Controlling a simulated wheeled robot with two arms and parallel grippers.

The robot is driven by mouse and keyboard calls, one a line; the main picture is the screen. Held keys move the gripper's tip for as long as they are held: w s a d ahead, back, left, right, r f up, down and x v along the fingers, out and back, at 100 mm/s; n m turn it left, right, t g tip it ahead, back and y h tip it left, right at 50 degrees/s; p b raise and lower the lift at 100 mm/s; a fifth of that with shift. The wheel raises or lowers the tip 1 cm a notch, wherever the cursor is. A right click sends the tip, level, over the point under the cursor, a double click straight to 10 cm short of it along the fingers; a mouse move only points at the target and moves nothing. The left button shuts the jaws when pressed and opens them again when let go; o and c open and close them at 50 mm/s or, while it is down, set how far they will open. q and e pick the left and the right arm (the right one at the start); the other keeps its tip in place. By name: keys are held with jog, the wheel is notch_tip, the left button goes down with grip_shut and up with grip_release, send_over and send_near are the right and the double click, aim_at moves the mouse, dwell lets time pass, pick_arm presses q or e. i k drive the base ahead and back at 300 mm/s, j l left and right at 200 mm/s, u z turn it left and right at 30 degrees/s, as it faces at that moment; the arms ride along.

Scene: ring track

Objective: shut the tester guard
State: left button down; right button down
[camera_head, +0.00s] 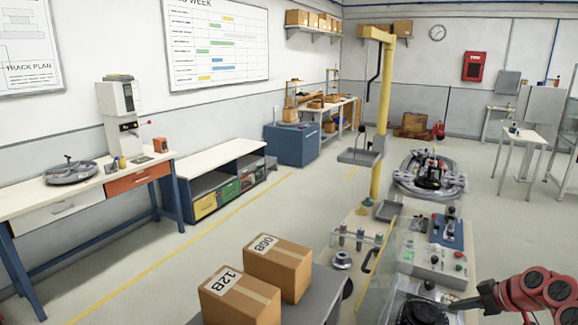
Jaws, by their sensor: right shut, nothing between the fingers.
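The tester (434,262) is a grey control box with buttons and knobs on a bench at the lower right. A clear, faint panel, which looks like the guard (388,272), stands along its left side. A yellow-and-black handle (371,258) is at the panel's left edge. How far open the guard stands is hard to tell. My right gripper (456,304), on a red arm from the lower right, is shut and empty. It is just in front of the control box, to the right of the panel and apart from the handle. My left gripper is out of view.
Two cardboard boxes (278,263) sit on a grey surface left of the tester. A yellow post (382,130) rises behind the bench, and a round fixture (430,175) lies beyond. A dark round part (422,313) is at the bottom edge. The floor at left-centre is clear.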

aim_at(393, 251)
jog(key=k+l, duration=0.7)
jog(key=k, duration=0.1)
